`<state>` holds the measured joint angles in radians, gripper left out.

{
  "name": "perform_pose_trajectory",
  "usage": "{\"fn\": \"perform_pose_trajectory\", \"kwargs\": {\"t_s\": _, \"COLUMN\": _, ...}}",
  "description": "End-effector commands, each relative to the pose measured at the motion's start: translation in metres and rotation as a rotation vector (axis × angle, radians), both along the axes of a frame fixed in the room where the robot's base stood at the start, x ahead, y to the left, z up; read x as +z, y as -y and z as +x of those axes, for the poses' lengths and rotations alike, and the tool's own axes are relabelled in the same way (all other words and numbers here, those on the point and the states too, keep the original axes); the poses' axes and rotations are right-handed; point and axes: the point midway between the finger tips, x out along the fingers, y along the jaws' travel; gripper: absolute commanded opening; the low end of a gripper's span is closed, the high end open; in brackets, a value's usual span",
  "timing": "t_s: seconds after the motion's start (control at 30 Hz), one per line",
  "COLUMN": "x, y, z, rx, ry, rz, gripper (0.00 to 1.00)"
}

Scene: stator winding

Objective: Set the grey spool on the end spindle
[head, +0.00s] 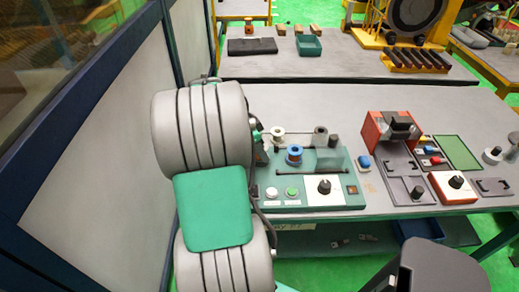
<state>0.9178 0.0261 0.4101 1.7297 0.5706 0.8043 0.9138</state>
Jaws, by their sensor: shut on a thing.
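A pale grey spool (278,133) with a tan middle shows just right of my arm, near the back left of the green winding machine (275,192). My gripper (267,137) is mostly hidden behind my own arm, and a small dark part of it reaches the spool. It is shut on the spool, though the fingers' contact is not clearly seen. A blue spool (294,154) stands upright on the machine, in front and to the right. A darker grey cylinder (320,136) stands farther right. The end spindle cannot be told apart from the machine's other posts.
The machine's front panel has buttons and a black knob (324,186). Right of it are a red device (391,130), grey fixtures (407,184) and a green mat (458,152). A wall panel (105,150) stands close on the left. Bare grey table (375,95) lies behind the machine.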

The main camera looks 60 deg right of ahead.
Motion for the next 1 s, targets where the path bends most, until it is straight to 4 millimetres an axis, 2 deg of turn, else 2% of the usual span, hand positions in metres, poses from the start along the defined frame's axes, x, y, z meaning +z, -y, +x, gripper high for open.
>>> {"fn": "perform_pose_trajectory", "kwargs": {"t_s": 0.23, "x": -0.0098, "y": 0.0001, "z": 0.0, "rx": 0.0, "ry": 0.0, "rz": 0.0, "gripper": 0.06}}
{"fn": "perform_pose_trajectory", "kwargs": {"t_s": 0.87, "x": -0.0092, "y": 0.0, "z": 0.0001, "rx": 0.0, "ry": 0.0, "rz": 0.0, "gripper": 0.06}}
{"fn": "perform_pose_trajectory", "kwargs": {"t_s": 0.9, "x": -0.0092, "y": 0.0, "z": 0.0001, "rx": 0.0, "ry": 0.0, "rz": 0.0, "gripper": 0.49}}
{"fn": "perform_pose_trajectory", "kwargs": {"t_s": 1.0, "x": -0.0092, "y": 0.0, "z": 0.0001, "rx": 0.0, "ry": 0.0, "rz": 0.0, "gripper": 0.57}}
